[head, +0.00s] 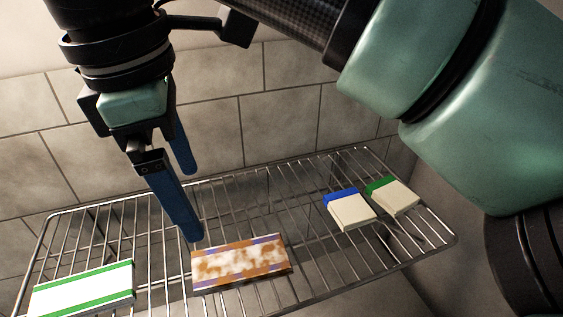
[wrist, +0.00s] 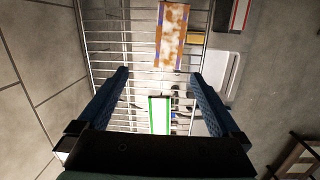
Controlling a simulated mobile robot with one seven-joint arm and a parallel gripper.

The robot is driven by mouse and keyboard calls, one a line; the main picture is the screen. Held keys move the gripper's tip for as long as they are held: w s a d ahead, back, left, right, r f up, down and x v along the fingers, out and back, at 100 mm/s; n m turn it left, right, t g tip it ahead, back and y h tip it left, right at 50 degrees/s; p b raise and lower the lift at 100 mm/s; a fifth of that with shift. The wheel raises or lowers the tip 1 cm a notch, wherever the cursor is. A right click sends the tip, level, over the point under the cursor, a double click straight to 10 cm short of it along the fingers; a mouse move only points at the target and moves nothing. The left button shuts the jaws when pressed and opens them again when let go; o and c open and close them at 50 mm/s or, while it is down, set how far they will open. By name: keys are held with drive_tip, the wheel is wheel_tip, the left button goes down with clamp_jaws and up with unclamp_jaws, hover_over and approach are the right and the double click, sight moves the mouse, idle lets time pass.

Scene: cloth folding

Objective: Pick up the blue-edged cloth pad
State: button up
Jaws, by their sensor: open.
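A white pad with a blue edge (head: 350,209) lies on the right part of the wire rack, beside a white pad with a green edge (head: 393,196). I cannot make it out in the wrist view. My gripper (head: 192,204) is open and empty, above the rack to the left of the blue-edged pad. Its fingers point down near a brown-stained pad with purple stripes (head: 240,263).
The wire rack (head: 405,265) has bare wires between the pads. The green-striped pad (head: 82,288) lies at its left end. A tiled wall (head: 285,95) stands behind. Below the rack, the wrist view shows a pale tray (wrist: 219,80) and a red-edged item (wrist: 239,14).

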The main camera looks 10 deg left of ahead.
drive_tip(key=d+h, duration=0.1)
drive_tip(key=d, duration=0.1)
hover_over(240, 260)
drive_tip(key=s+a, duration=0.1)
drive_tip(key=shift+g, duration=0.3)
wheel_tip(240, 260, down, 7)
drive_tip(key=shift+s+a+r, duration=0.1)
drive_tip(key=shift+s+r, duration=0.05)
drive_tip(key=shift+w+d+f+p, duration=0.2)
drive_tip(key=shift+f+p, duration=0.2)
drive_tip(key=shift+f, duration=0.55)
drive_tip(key=shift+w+d+f+p, duration=0.15)
drive_tip(key=shift+f+p, duration=0.3)
drive_tip(key=shift+f, duration=0.5)
drive_tip(key=shift+w+d+f+p, duration=0.1)
drive_tip(key=shift+w+f+p, duration=0.25)
drive_tip(key=shift+f, duration=0.6)
drive_tip(key=shift+s, duration=0.1)
drive_tip(key=shift+c, duration=0.3)
drive_tip(key=c, duration=1.2)
drive_tip(key=shift+r, duration=0.1)
drive_tip(key=shift+c, duration=0.2)
